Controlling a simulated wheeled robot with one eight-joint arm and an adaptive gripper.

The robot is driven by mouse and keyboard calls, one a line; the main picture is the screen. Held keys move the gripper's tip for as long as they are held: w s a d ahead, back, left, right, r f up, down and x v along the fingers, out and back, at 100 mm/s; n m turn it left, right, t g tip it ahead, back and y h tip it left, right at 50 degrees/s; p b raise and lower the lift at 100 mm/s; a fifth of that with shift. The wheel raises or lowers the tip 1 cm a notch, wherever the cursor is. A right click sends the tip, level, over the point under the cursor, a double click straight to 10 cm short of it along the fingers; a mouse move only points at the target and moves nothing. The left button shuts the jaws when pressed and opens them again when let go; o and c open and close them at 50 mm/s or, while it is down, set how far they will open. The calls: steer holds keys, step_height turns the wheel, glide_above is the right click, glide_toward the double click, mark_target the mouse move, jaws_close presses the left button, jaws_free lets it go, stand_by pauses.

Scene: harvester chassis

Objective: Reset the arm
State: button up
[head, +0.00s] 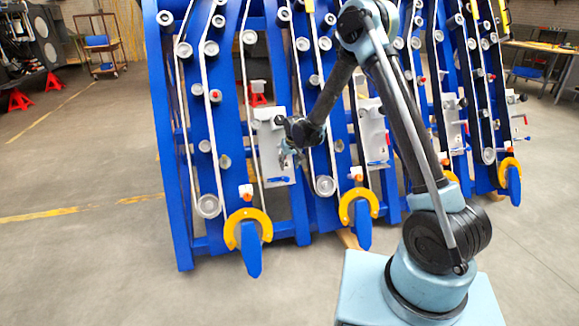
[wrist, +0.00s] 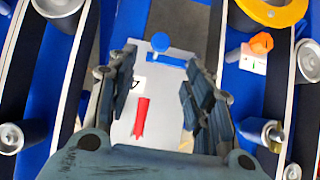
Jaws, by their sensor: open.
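My arm (head: 415,130) rises from its light-blue base and bends over, reaching left to the blue harvester chassis (head: 215,125). My gripper (head: 290,158) is in front of a white plate (head: 271,125) on the chassis. In the wrist view my gripper (wrist: 160,68) is open, with its two fingers apart and nothing held between them. The white plate (wrist: 158,112) shows between and beyond the fingers. It bears a red handle (wrist: 141,117) and a blue knob with a bar (wrist: 161,44). I cannot tell whether a fingertip touches the plate.
Rollers and belts line the chassis around my gripper. Yellow-orange rings (head: 359,204) with blue levers stick out low on its front. An orange-and-white switch (wrist: 257,50) shows at the right in the wrist view. The floor (head: 90,250) at the left is clear.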

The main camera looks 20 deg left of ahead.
steer(key=shift+d, duration=0.1)
steer(key=s+d+r+m+h, duration=0.1)
steer(key=s+d+r, duration=0.2)
steer(key=d+r, duration=0.55)
steer(key=s+d+r+m, duration=0.1)
steer(key=s+d+r, duration=0.35)
steer(key=d, duration=0.75)
steer(key=s+d+r+m+h, duration=0.1)
steer(key=s+d+r, duration=0.1)
steer(key=d+r, duration=0.7)
steer(key=s+d+f+m, duration=0.1)
steer(key=s+d+f, duration=0.1)
steer(key=s+d, duration=0.8)
steer(key=s+d+f+m+g, duration=0.1)
steer(key=s+d+f+m, duration=0.1)
steer(key=s+d, duration=0.8)
steer(key=s+f, duration=0.1)
steer(key=s, duration=0.8)
steer(key=shift+d+g, duration=0.3)
steer(key=shift+d, duration=0.1)
